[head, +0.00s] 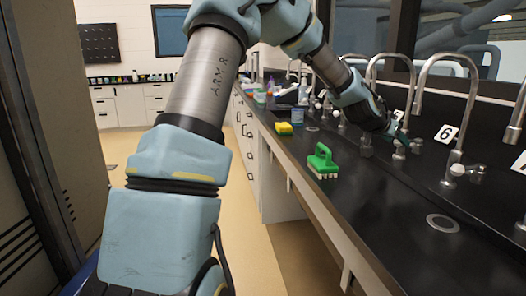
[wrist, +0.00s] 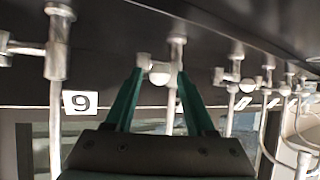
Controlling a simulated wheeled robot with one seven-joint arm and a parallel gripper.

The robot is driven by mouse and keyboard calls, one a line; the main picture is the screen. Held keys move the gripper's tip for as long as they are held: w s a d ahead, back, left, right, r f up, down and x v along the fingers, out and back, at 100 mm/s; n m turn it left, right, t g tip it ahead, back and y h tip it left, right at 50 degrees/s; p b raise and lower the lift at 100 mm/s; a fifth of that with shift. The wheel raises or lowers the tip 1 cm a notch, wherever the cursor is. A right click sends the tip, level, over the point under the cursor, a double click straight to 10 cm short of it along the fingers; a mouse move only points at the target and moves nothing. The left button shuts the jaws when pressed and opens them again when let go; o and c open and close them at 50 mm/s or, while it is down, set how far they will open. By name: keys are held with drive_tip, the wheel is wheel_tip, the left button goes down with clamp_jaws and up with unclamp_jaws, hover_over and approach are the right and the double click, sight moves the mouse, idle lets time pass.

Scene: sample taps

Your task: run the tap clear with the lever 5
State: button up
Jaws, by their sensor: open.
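My gripper (head: 400,136) reaches over the black bench to a steel gooseneck tap (head: 399,151), the one left of the tap beside the number 6 plate (head: 446,133). The wrist view is upside down, and the plate (wrist: 80,102) reads like a 9 there. My gripper (wrist: 160,72) is open there, its two green fingers apart. A side lever with a pale round end (wrist: 160,77) shows between the fingertips; contact cannot be told. The nearer tap's body (wrist: 57,60) stands left of the fingers in the wrist view. No number 5 is readable.
A green scrubbing brush (head: 322,164) and a yellow sponge (head: 284,128) lie near the bench's front edge. The nearer tap (head: 453,172) rises right of my gripper, with a round drain (head: 443,223) in front. More taps stand close behind. The aisle floor (head: 245,240) is clear.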

drive_tip(key=p+v, duration=0.1)
drive_tip(key=v, duration=0.5)
drive_tip(key=shift+f, duration=0.1)
